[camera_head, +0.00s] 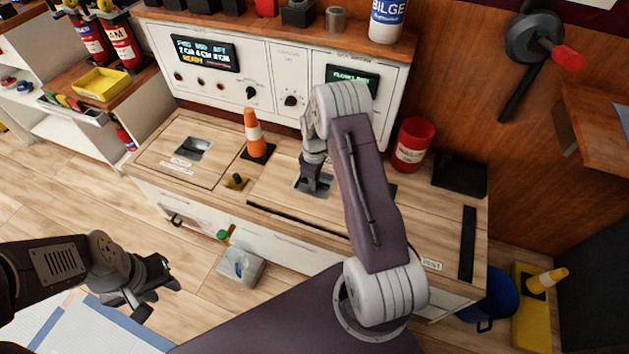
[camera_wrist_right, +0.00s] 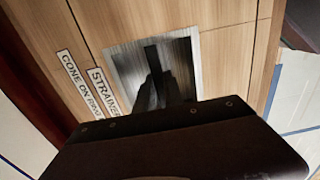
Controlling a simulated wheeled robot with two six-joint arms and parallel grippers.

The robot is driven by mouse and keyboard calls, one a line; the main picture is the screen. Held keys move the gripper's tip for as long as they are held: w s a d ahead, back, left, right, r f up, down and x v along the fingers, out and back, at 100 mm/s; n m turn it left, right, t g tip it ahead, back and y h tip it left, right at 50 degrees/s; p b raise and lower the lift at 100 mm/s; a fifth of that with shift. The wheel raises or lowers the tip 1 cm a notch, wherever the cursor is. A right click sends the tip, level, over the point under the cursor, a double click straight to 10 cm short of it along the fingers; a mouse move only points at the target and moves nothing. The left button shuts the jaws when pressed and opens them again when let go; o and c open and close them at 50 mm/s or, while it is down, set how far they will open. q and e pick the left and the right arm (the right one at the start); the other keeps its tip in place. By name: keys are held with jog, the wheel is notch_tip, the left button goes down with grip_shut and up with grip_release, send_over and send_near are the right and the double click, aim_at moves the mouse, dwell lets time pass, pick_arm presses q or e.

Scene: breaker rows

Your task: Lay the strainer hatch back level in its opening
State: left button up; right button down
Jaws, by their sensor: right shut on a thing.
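The strainer hatch (camera_head: 275,188) is a wooden panel in the bench top, with a metal recessed pull. A dark gap runs along its front edge, so that edge does not look flush. The wrist view shows the hatch (camera_wrist_right: 225,60) with a "STRAINER" label beside the pull. My right gripper (camera_head: 314,188) reaches down into the pull and is shut on it; its fingers (camera_wrist_right: 155,88) hide the grip itself. My arm covers the hatch's right part. My left gripper (camera_head: 152,292) is open and empty, low at the left, away from the bench.
An orange and white cone (camera_head: 253,133) stands behind the hatch's left side, near another hatch (camera_head: 155,155). A red can (camera_head: 412,143) and a dark box (camera_head: 460,175) stand at the right. The control panel (camera_head: 215,85) rises behind.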

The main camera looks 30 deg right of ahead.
jog(key=shift+f+b, duration=0.7)
jog(key=shift+f, duration=0.6)
jog(key=c, duration=1.4)
grip_release()
jog(key=shift+r, duration=0.1)
jog(key=shift+o, duration=0.2)
notch_tip(320, 180, up, 9)
jog(key=p, duration=0.4)
